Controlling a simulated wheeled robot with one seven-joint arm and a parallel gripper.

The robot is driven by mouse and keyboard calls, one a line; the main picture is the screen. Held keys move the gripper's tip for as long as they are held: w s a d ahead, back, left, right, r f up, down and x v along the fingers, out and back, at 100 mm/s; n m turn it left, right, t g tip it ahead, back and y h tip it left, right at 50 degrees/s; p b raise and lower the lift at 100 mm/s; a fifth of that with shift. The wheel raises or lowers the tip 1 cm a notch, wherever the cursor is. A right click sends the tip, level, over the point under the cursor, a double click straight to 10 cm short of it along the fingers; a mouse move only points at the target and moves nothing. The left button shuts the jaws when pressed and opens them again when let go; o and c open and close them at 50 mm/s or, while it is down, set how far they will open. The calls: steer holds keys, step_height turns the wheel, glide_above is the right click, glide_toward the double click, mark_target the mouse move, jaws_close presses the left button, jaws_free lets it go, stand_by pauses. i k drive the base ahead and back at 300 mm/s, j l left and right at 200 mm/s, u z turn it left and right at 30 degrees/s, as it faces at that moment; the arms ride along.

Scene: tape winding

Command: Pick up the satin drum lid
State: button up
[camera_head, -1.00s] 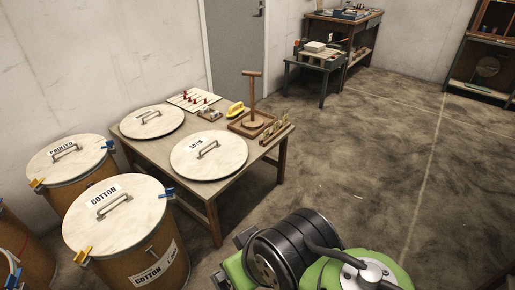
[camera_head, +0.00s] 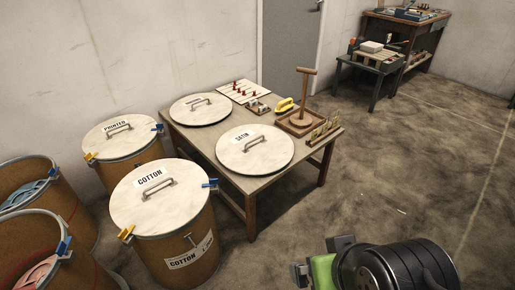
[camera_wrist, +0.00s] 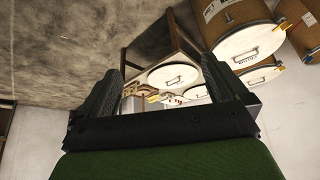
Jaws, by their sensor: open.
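The satin drum lid (camera_head: 262,152) is a round, pale disc with a metal bar handle (camera_head: 254,143) and a label reading SATIN. It lies flat on the wooden table (camera_head: 207,148), at its front middle. In the wrist view the lid (camera_wrist: 173,76) appears upside down, beyond the fingers. My gripper (camera_head: 318,258) is at the lower right in the head view, in front of the table and apart from the lid. In the wrist view its two dark fingers (camera_wrist: 158,92) stand wide apart with nothing between them.
Another lid (camera_head: 193,109) lies behind on the table, beside a pegged board (camera_head: 241,91), yellow tool (camera_head: 284,104) and wooden stand (camera_head: 303,118). Cotton (camera_head: 152,205) and printed (camera_head: 118,131) drums wear lids; open drums stand at the left.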

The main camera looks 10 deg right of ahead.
mark_target(250, 149)
steer(key=i+l+u, duration=0.4)
steer(key=u, duration=0.15)
steer(key=i+l+u, duration=0.55)
steer(key=l+u, duration=0.3)
steer(key=l, duration=0.15)
steer(key=i+l+u, duration=0.15)
steer(key=l+u, duration=0.4)
steer(key=l, duration=0.25)
steer(key=i+l+u, duration=0.1)
steer(key=l+u, duration=0.2)
steer(key=l, duration=0.1)
